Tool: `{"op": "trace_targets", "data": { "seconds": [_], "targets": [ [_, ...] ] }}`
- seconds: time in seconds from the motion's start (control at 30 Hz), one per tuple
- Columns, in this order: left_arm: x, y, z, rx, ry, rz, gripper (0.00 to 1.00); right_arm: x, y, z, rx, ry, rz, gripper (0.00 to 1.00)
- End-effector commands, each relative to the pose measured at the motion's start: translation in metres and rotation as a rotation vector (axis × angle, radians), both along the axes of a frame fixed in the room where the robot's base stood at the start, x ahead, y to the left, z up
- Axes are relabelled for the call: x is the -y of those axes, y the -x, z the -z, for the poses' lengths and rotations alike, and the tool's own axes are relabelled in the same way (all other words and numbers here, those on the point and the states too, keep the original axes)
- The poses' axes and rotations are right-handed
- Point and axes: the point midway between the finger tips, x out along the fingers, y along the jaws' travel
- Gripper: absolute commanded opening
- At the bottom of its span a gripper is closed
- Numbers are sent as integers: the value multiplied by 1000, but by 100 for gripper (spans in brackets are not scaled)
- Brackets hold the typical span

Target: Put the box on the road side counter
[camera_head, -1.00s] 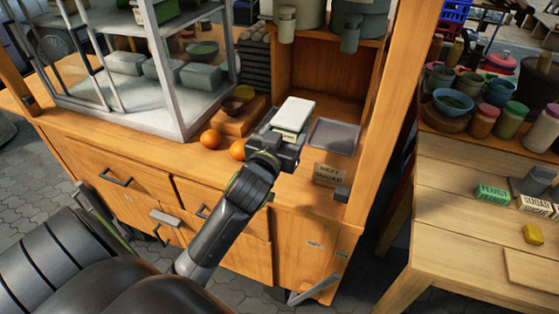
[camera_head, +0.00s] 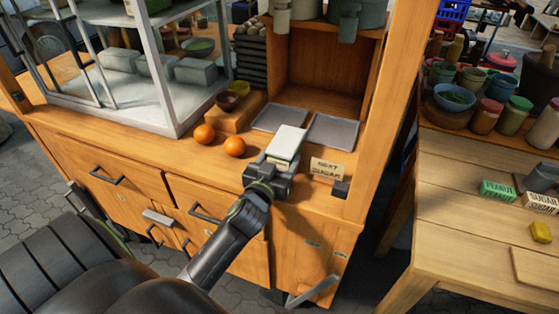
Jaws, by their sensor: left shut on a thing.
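My left gripper (camera_head: 272,169) is shut on the near end of the box. The box covers parts of two flat grey trays, the left one (camera_head: 280,118) and the right one (camera_head: 334,130). I cannot tell whether the box touches the counter or hangs just above it. The gripper hides the box's near end. My right gripper is not in view.
Two oranges (camera_head: 235,146) lie left of the box. A "NEXT SUGAR" card (camera_head: 328,169) and a small dark block (camera_head: 340,190) stand right of it. A glass case (camera_head: 125,90) fills the counter's left. A wooden table (camera_head: 455,210) at right holds labelled boxes.

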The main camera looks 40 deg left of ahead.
Motion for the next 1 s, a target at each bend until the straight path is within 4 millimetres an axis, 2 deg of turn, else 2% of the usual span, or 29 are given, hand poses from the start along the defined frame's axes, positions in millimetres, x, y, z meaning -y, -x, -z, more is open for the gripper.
{"op": "trace_targets", "data": {
  "seconds": [0.27,0.3,0.47,0.83,1.0],
  "targets": [
    [0,0,2,3,-1,1,35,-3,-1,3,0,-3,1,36],
    [0,0,2,1,0,0,67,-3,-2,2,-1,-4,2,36],
    [0,0,1,1,0,0,86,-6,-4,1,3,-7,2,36],
    [0,0,-4,1,0,0,86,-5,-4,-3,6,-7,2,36],
    [6,26,0,-1,2,-1,86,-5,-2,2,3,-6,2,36]
  ]
}}
